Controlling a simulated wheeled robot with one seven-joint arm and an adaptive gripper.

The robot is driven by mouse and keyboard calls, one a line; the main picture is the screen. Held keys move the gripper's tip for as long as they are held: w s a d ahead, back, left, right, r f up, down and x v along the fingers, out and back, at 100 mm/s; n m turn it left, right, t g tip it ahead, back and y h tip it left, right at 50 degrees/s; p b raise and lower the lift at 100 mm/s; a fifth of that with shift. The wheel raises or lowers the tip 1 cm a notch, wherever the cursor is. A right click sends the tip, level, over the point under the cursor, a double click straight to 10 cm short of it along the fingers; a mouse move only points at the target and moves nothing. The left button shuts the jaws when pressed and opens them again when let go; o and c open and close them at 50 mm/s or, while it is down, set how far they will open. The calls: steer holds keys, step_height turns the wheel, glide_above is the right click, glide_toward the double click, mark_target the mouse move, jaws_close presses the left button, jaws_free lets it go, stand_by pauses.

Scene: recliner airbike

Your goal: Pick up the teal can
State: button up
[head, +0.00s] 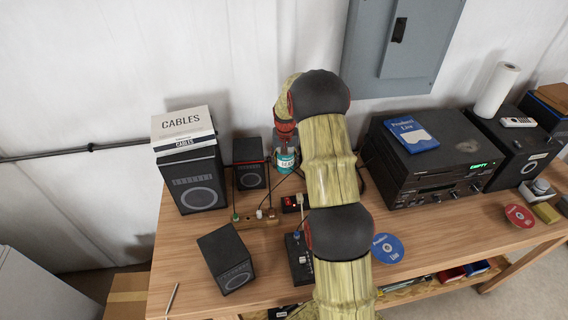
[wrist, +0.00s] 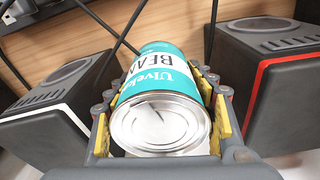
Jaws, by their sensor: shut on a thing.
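The teal can (wrist: 160,105) has a teal and white label with "BEAN" lettering and a bare metal end facing the camera. In the wrist view it lies between the yellow-padded fingers of my gripper (wrist: 166,92), which is shut on it. In the head view the can (head: 285,161) shows below my gripper (head: 283,146), near the back of the wooden table, beside a small black speaker. My arm hides part of the area around it. I cannot tell whether the can touches the table.
A small speaker (head: 250,164) stands left of the can, and a larger speaker (head: 193,182) bears a CABLES box (head: 181,128). Another speaker (head: 226,260) stands in front. A power strip (head: 258,220) and cables lie nearby. A black stereo unit (head: 424,165) stands to the right.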

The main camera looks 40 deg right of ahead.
steer(key=s+a+r, duration=0.4)
steer(key=s, duration=0.3)
step_height(320, 180, up, 10)
steer(key=p, duration=0.4)
steer(key=shift+s+p, duration=0.35)
steer(key=shift+p, duration=0.05)
stand_by(0.4)
